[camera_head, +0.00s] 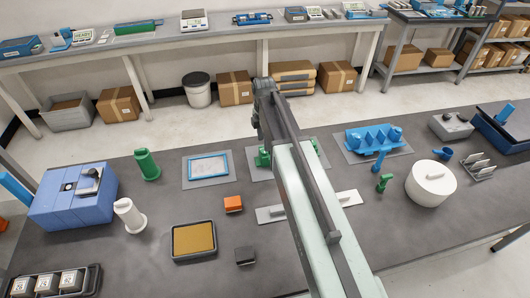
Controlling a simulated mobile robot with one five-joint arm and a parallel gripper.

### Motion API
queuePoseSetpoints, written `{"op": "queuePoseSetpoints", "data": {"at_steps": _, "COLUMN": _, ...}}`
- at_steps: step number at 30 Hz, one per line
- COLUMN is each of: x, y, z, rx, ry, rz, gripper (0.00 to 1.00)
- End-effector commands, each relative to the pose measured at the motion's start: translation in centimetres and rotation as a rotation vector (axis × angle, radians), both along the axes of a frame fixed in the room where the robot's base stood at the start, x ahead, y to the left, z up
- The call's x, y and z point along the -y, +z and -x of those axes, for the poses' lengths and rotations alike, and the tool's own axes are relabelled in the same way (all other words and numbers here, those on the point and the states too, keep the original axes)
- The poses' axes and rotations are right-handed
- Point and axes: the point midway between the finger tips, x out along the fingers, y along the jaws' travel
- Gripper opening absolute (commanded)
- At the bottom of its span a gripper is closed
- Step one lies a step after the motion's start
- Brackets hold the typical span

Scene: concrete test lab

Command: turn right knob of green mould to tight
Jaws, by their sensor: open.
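The green mould shows only in parts behind my arm, on a pale grey mat (322,166) near the far edge of the dark table. One green part (262,158) shows left of my arm and a small green part (316,147) shows right of it. The middle of the mould is hidden, and I cannot make out the setting of its right knob. My gripper (262,132) is at the dark end of my arm, above and behind the left green part in the picture. Its fingers are too small to make out, and no held thing shows.
A blue mould (374,138) stands on a mat to the right. A white round pot (431,183) and a small green piece (384,183) are nearer.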

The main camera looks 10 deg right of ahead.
Motion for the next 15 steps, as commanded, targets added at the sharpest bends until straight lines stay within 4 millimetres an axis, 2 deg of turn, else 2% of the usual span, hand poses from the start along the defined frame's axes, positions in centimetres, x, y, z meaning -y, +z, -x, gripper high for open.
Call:
{"op": "queuePoseSetpoints", "data": {"at_steps": 1, "x": 0.0, "y": -2.0, "z": 0.0, "rx": 0.000, "ry": -0.001, "rz": 0.000, "gripper": 0.49}}
{"op": "queuePoseSetpoints", "data": {"at_steps": 6, "x": 0.0, "y": -4.4, "z": 0.0, "rx": 0.001, "ry": -0.001, "rz": 0.000, "gripper": 0.49}}
{"op": "queuePoseSetpoints", "data": {"at_steps": 15, "x": 0.1, "y": -4.4, "z": 0.0, "rx": 0.001, "ry": -0.002, "rz": 0.000, "gripper": 0.49}}
